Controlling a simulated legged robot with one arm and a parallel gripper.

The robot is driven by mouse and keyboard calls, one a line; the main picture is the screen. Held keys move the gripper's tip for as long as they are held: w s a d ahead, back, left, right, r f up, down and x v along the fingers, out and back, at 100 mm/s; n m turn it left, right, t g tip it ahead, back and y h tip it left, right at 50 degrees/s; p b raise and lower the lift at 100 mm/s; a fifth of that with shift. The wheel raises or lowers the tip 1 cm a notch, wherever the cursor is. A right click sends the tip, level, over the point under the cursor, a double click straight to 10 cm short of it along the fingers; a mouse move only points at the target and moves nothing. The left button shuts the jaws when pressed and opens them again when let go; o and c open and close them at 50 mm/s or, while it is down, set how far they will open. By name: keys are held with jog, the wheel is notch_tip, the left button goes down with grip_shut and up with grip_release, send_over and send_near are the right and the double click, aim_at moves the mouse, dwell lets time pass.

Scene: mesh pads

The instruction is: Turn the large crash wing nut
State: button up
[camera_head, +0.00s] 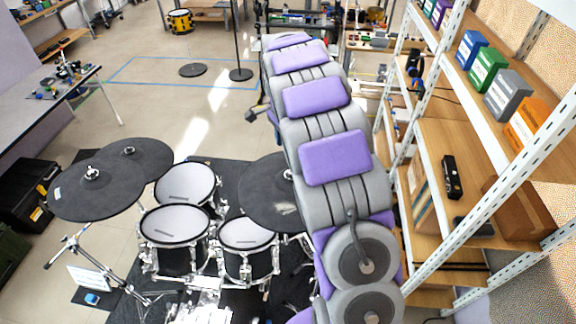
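A drum kit stands at the lower left and middle. A large dark cymbal (75,195) at its left has a small silver nut (92,173) on top. A second dark cymbal (150,158) overlaps it behind and has its own nut (129,150). A third dark cymbal (262,203) sits right of the drums, partly covered by my grey and purple arm. A small silver piece (287,174) shows at its centre beside the arm. The frame does not make clear which cymbal is the large crash. The nuts are too small to read their turn. I cannot make out my gripper.
Several white-topped drums (178,222) stand between the cymbals. A white-framed shelf (440,130) with coloured boxes rises close on the right. A grey table (45,105) is at the left. Open floor (150,110) lies behind the kit.

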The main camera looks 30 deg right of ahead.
notch_tip(320, 180, down, 4)
jog(key=r, duration=0.1)
jog(key=p, duration=0.2)
send_near(285, 179)
jog(key=d+f, duration=0.4)
jog(key=shift+s+d+f, duration=0.1)
jog(key=shift+d, duration=0.15)
jog(key=shift+a+f, duration=0.25)
jog(key=a, duration=0.4)
jog(key=d, duration=0.4)
jog(key=shift+f, duration=0.2)
grip_shut()
jog(key=shift+a+r, duration=0.15)
jog(key=shift+a, duration=0.95)
